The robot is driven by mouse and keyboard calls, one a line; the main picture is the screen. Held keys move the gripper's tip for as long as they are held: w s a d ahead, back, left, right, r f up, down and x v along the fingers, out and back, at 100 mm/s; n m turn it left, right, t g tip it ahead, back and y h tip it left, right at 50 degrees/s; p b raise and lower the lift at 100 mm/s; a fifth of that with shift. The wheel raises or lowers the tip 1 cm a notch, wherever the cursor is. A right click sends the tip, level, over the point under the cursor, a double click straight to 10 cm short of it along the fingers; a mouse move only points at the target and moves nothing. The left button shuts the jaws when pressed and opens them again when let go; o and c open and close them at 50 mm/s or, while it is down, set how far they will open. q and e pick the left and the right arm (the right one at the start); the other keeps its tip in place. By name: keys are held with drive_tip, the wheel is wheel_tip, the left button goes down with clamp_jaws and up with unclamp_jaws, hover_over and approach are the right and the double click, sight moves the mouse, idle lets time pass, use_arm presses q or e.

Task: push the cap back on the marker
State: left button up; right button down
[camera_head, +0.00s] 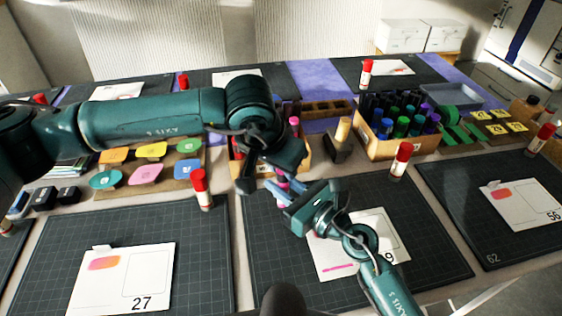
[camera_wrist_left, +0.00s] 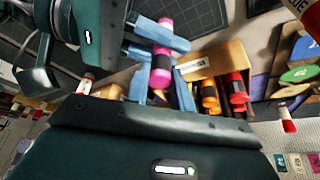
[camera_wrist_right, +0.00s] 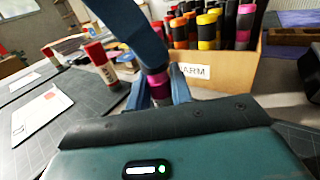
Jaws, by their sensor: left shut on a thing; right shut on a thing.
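The pink marker (camera_head: 283,183) with a dark band stands roughly upright between my two grippers, above the middle mat. My left gripper (camera_head: 281,168) is shut on it from above. My right gripper (camera_head: 289,192) is shut on it from the lower right. In the left wrist view the marker (camera_wrist_left: 161,60) shows pink on both sides of its band, and the right gripper's blue fingers cross it farther away. In the right wrist view the marker (camera_wrist_right: 155,82) shows between the fingers, with a left finger above. The fingers hide where cap and body meet; I cannot tell any gap.
A cardboard box of warm-coloured markers (camera_wrist_right: 222,68) stands close behind the grippers. A box of green, blue and purple markers (camera_head: 392,150) is to its right. A glue stick (camera_head: 401,160) stands behind the right gripper. A numbered card (camera_head: 336,262) lies beneath my right arm.

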use_arm(q)
drive_tip(key=shift+f, duration=0.85)
idle(0.9)
drive_tip(key=shift+r, duration=0.45)
drive_tip(key=shift+s+f, duration=0.1)
drive_tip(key=shift+f, duration=0.6)
idle(1.8)
drive_tip(key=shift+r, duration=0.55)
drive_tip(key=shift+f, duration=0.7)
idle(1.7)
drive_tip(key=o, duration=0.6)
drive_tip(key=shift+c, duration=0.2)
drive_tip(key=shift+o, duration=0.3)
drive_tip(key=shift+r, duration=0.1)
